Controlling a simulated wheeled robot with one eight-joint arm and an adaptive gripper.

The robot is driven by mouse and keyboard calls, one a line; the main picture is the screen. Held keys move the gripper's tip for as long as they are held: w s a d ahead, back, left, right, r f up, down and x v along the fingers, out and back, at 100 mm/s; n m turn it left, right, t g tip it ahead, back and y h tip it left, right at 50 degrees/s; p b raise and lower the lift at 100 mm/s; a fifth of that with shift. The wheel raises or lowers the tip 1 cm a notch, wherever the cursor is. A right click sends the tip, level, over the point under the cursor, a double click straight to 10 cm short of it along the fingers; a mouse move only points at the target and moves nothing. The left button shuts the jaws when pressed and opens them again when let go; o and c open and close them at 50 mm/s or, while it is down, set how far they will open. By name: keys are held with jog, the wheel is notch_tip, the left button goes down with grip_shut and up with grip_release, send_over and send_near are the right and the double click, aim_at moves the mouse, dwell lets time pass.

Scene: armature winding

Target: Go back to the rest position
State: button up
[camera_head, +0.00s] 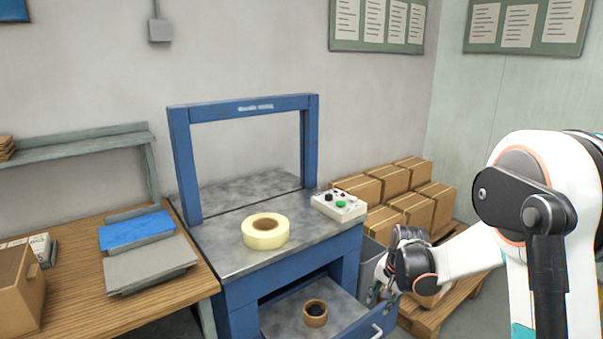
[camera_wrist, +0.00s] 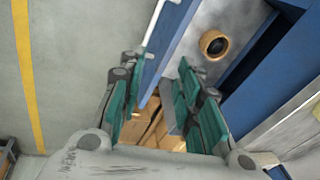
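My gripper (camera_head: 378,290) hangs at the lower right of the blue machine in the head view, beside the open drawer (camera_head: 280,318). In the wrist view my gripper (camera_wrist: 160,82) shows two teal-padded fingers spread apart with nothing held between them. The drawer's pale handle (camera_wrist: 153,28) lies just beyond the left finger, and I cannot tell whether they touch. A small brown roll (camera_head: 315,313) lies in the drawer; it also shows in the wrist view (camera_wrist: 214,44).
A blue-framed machine (camera_head: 183,165) carries a cream tape roll (camera_head: 265,231) and a control box (camera_head: 339,205). Cardboard boxes (camera_head: 412,208) on a pallet (camera_head: 440,312) stand behind my arm. A wooden table (camera_head: 85,305) is at left. Clear floor (camera_wrist: 80,60) shows in the wrist view.

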jog(key=s+a+r+n+t, duration=0.2)
jog(key=s+r+n, duration=0.2)
jog(key=s+r, duration=1.15)
jog(key=s+r+n+t, duration=0.1)
jog(key=s+n, duration=0.1)
jog(key=s, duration=0.5)
jog(key=s+a+r+n+t+h, duration=0.1)
jog(key=s+r+n, duration=0.1)
jog(key=s, duration=0.6)
jog(key=shift+s+a+r+n+t, duration=0.2)
jog(key=shift+r+n+t, duration=0.1)
jog(key=shift+n, duration=0.1)
